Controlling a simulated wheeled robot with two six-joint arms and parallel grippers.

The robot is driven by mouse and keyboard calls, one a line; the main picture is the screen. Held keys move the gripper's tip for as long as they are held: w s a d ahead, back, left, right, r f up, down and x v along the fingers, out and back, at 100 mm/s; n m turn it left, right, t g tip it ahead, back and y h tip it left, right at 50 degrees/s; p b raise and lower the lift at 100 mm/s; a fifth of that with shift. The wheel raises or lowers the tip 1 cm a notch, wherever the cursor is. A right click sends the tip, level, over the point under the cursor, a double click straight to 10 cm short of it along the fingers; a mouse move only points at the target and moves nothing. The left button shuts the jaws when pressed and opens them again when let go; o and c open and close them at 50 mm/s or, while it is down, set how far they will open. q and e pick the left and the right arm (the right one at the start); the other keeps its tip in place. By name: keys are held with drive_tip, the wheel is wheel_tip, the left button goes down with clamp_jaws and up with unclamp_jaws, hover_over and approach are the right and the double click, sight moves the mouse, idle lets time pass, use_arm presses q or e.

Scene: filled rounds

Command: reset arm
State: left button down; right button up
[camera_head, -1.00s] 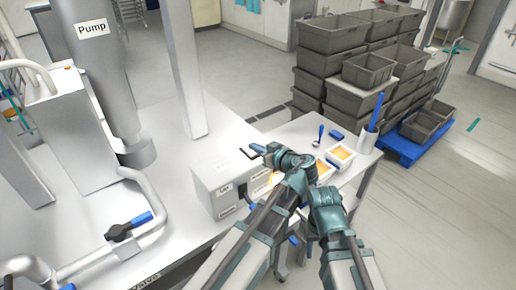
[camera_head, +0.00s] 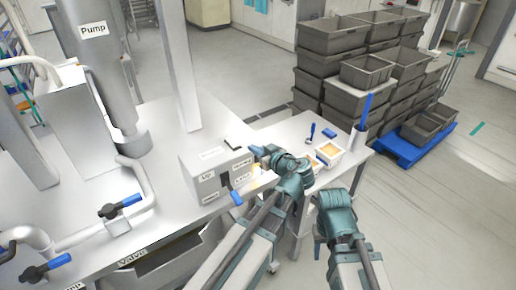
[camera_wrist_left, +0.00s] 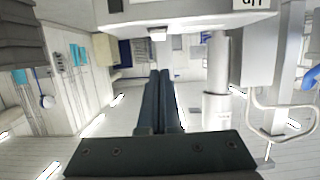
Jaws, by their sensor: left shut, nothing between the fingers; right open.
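My left gripper (camera_head: 258,151) is at the end of the arm from the lower left, above the table near the labelled box. In the left wrist view its two dark blue fingers (camera_wrist_left: 159,102) lie side by side, shut with nothing between them. My right arm (camera_head: 337,215) comes up from the lower right. Its end is folded away from the camera and its gripper fingers are hidden.
A labelled grey box (camera_head: 207,176) with a blue lever stands left of my left gripper. White containers with orange contents (camera_head: 329,152) sit close to its right. Stacked grey crates (camera_head: 335,65) stand behind, with a blue pallet (camera_head: 408,144) to the right.

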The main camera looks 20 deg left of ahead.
use_arm(q)
drive_tip(key=s+d+f+m+g+h+b, duration=0.25)
drive_tip(key=s+f+b, duration=0.25)
drive_tip(key=f, duration=0.6)
drive_tip(key=s+d+f+m+g+h+b, duration=0.2)
drive_tip(key=s+d+f+m+h+b, duration=0.25)
drive_tip(key=f, duration=0.65)
drive_tip(key=s+d+f+m+g+h+b, duration=0.3)
drive_tip(key=s+d+f+m+b, duration=0.4)
drive_tip(key=s+f, duration=0.3)
drive_tip(key=shift+s+d+f+g+b, duration=0.4)
drive_tip(key=shift+d+f+g+b, duration=0.15)
drive_tip(key=shift+g, duration=0.3)
use_arm(e)
wheel_tip(320, 180, down, 18)
drive_tip(key=shift+a+r, duration=0.2)
drive_tip(key=shift+r, duration=0.05)
drive_tip(key=shift+w+a, duration=0.1)
drive_tip(key=shift+w, duration=0.05)
